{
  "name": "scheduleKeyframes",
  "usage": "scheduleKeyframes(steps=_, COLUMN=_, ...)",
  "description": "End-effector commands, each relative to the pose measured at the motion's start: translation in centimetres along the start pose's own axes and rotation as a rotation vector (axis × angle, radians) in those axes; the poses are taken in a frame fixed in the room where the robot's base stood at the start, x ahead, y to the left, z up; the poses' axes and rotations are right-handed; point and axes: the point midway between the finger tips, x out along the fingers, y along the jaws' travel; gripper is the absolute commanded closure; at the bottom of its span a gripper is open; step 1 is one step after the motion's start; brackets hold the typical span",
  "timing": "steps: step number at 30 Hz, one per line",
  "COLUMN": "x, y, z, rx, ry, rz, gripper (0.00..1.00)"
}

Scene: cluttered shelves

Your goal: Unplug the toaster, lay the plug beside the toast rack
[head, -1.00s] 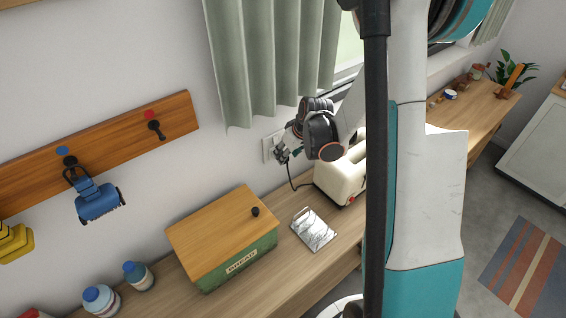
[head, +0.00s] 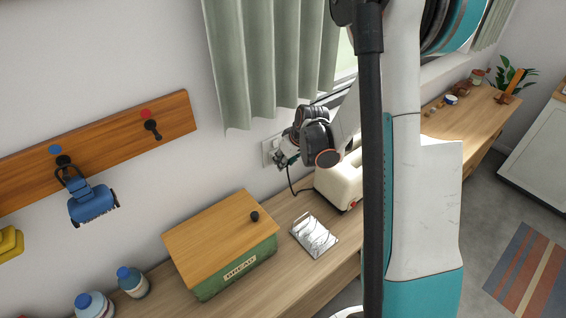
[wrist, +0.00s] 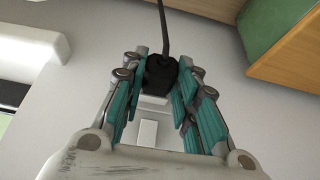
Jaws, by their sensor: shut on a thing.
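My gripper (head: 281,159) is at the wall socket (head: 267,151) behind the counter. The wrist view shows its fingers shut on the sides of the black plug (wrist: 161,74). The plug lies close to the pale socket plate (wrist: 148,130); I cannot tell whether its pins are in it. The dark cord (head: 294,190) hangs in a curve toward the cream toaster (head: 338,184), which is partly hidden behind my arm. The silver wire toast rack (head: 314,236) stands on the counter in front of the toaster, to the right of the bread bin.
A green bread bin with a wooden lid (head: 215,232) stands left of the rack. Two blue-capped bottles are at the counter's lower left. A hook board (head: 100,150) with a blue brush is on the wall. A curtain (head: 265,65) hangs above the socket.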

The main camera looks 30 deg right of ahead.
Motion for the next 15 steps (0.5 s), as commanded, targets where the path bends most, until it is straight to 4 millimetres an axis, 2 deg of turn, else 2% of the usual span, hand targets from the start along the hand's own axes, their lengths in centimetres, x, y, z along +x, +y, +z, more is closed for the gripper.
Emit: scheduleKeyframes(steps=15, x=-0.44, y=0.03, z=1.0, rx=0.001, ry=0.0, rz=0.0, gripper=0.97)
